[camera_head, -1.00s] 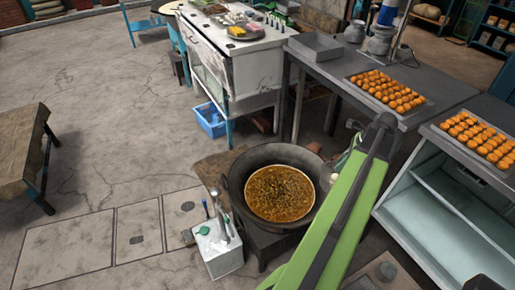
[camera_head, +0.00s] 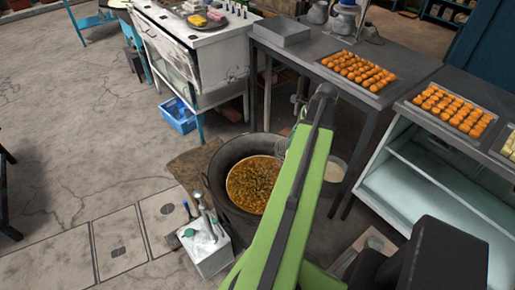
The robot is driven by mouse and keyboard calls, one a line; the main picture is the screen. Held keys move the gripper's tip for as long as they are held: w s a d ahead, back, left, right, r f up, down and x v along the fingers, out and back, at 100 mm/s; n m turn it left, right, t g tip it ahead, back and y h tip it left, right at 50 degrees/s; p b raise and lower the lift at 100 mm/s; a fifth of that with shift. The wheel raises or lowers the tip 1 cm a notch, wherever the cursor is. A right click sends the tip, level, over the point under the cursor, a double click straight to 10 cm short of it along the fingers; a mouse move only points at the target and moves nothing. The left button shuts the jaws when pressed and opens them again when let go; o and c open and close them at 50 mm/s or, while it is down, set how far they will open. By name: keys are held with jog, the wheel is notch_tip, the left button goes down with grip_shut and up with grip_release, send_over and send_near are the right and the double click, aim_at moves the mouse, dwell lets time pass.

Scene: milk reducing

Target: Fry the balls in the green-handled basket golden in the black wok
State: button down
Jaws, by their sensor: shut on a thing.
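The black wok (camera_head: 222,197) stands low on the floor area left of my arm. It holds orange-brown oil (camera_head: 252,184) with a mottled, bubbly surface; I cannot make out single balls in it. My green arm reaches up past the wok's right side. Only a small grey part of my gripper (camera_head: 299,107) shows left of the arm's far end; its fingertips are hidden. A faint wire-mesh shape, apparently the basket (camera_head: 281,149), hangs below it at the wok's far right rim, mostly behind my arm. Its green handle and any balls inside are hidden.
Trays of orange balls (camera_head: 360,72) (camera_head: 453,108) stand on counters at right. A pale container (camera_head: 335,170) is right of my arm.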

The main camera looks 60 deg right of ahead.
jog(key=w+a+f+m+h+b, duration=0.1)
jog(key=w+a+f+b, duration=0.3)
jog(key=w+f+b, duration=0.5)
jog(key=w+f+m, duration=0.1)
jog(key=w, duration=0.3)
jog(key=shift+w+a+m+t+b, duration=0.2)
jog(key=shift+m+t+b, duration=0.1)
jog(key=shift+m+b, duration=0.1)
jog(key=shift+d+f, duration=0.1)
jog(key=shift+f, duration=0.1)
notch_tip(320, 180, down, 22)
jog(key=b, duration=2.2)
jog(key=shift+f+b, duration=0.15)
jog(key=shift+b, duration=0.15)
dwell(2.7)
